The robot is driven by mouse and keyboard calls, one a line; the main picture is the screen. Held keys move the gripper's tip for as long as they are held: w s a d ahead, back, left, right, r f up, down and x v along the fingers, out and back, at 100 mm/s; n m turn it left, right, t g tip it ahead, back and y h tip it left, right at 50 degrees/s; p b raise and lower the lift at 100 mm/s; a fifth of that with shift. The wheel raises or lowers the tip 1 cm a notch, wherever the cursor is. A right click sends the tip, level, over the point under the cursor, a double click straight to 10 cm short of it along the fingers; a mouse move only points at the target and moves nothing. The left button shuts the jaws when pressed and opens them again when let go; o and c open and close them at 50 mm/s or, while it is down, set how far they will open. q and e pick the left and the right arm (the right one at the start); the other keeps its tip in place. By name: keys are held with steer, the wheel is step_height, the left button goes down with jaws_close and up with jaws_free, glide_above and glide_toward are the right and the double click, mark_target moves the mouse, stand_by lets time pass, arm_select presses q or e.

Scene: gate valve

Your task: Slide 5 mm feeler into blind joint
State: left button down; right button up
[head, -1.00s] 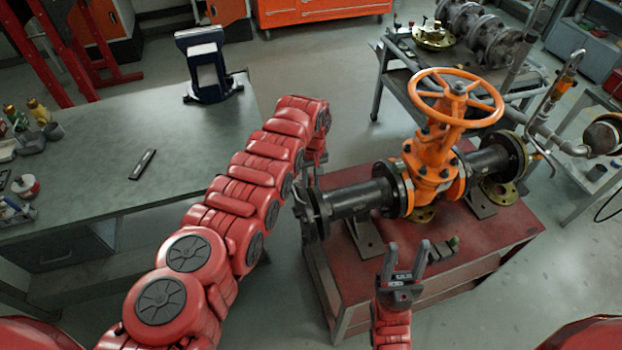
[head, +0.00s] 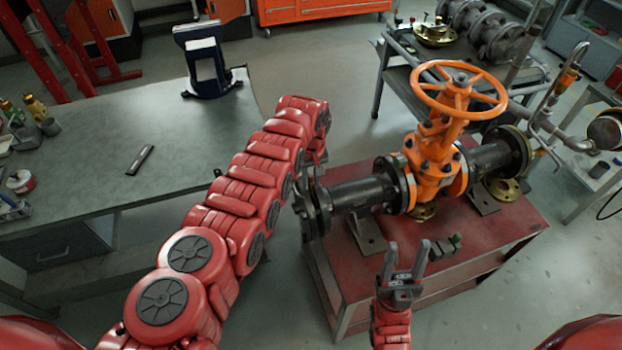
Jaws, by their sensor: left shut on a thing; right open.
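The orange gate valve (head: 432,165) stands on a red table with dark flanged pipe on both sides. The blind joint (head: 316,208) is the dark flange pair at the pipe's left end. My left gripper (head: 302,198) is small and partly hidden by its wrist, right at the left edge of this joint. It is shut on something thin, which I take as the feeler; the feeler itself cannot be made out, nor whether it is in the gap. My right gripper (head: 405,258) is open and empty, fingers pointing up, in front of the red table.
A grey workbench (head: 110,185) at left holds a dark flat bar (head: 140,160) and a dark blue stand (head: 207,70). A cart (head: 400,60) with flanged parts is behind the valve. Floor between bench and table is clear.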

arm_select(q)
steer(key=shift+f+b, duration=0.45)
steer(key=shift+f, duration=0.15)
steer(key=c, duration=0.6)
jaws_free()
steer(key=shift+w+r, duration=0.1)
steer(key=shift+r, duration=0.5)
steer(key=shift+s+d+r+b, duration=0.15)
steer(key=shift+r+b, duration=0.75)
steer(key=shift+r, duration=3.15)
steer(key=shift+s+a+r+b, duration=0.15)
steer(key=shift+r+b, duration=0.7)
steer(key=shift+r, duration=3.2)
steer(key=shift+d, duration=0.1)
